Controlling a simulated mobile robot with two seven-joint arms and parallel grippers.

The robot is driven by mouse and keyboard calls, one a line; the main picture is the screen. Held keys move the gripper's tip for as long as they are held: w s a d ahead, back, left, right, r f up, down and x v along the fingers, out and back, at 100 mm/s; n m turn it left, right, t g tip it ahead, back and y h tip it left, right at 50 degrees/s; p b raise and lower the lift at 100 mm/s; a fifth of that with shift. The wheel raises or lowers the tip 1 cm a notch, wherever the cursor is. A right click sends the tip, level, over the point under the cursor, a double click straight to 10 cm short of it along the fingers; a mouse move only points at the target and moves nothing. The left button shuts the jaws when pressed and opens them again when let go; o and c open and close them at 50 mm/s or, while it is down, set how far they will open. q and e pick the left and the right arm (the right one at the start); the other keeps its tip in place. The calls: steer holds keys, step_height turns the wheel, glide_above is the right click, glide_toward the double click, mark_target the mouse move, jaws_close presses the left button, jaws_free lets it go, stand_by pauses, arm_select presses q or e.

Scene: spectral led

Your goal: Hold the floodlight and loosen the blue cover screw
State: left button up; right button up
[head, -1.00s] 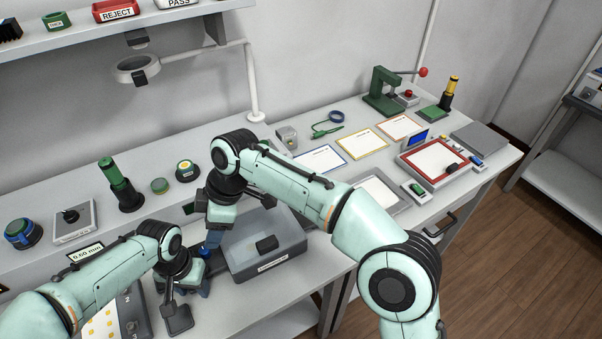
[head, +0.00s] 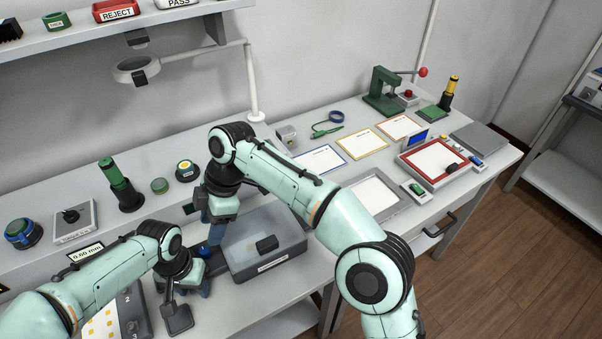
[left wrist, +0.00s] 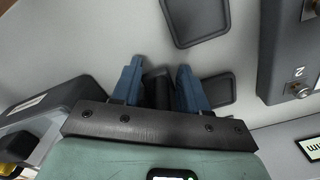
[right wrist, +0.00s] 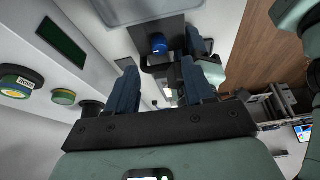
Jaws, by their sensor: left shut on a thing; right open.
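The dark floodlight (head: 178,318) is held off the table's front part in the head view; its dark plates (left wrist: 195,20) show in the left wrist view. My left gripper (head: 190,283) is shut on a black part of it, between the blue fingers (left wrist: 160,78). The blue cover screw (right wrist: 159,43) shows as a round blue knob on a dark housing in the right wrist view; it is a small blue spot in the head view (head: 204,251). My right gripper (right wrist: 160,72) is open and empty above the screw, its fingers apart and on either side of it in view.
A grey bin (head: 285,262) with a small black block (head: 267,244) stands just right of the grippers. A yellow-dotted board (head: 100,325) lies at lower left. A green-and-black cylinder (head: 122,185) and several knobs stand on the raised ledge behind.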

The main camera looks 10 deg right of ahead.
mark_target(205, 249)
steer(key=x, duration=0.7)
steer(key=shift+w+d+r, duration=0.1)
steer(key=shift+w+r, duration=0.05)
steer(key=shift+r, duration=0.15)
steer(key=d+v, duration=0.1)
steer(key=v, duration=1)
steer(key=shift+w+d+f+m+t+h, duration=0.5)
steer(key=shift+w+d+m, duration=0.65)
steer(key=shift+d+m, duration=3.2)
steer(key=shift+w+d+f+m+t+h, duration=0.25)
steer(key=shift+w+d+f+m, duration=0.7)
steer(key=shift+d+m, duration=3.4)
steer(key=shift+w+d+f+m+t+h, duration=0.4)
steer(key=shift+w+d+m, duration=0.9)
steer(key=shift+d+m, duration=3.05)
steer(key=shift+a+m, duration=0.55)
steer(key=shift+a, duration=0.15)
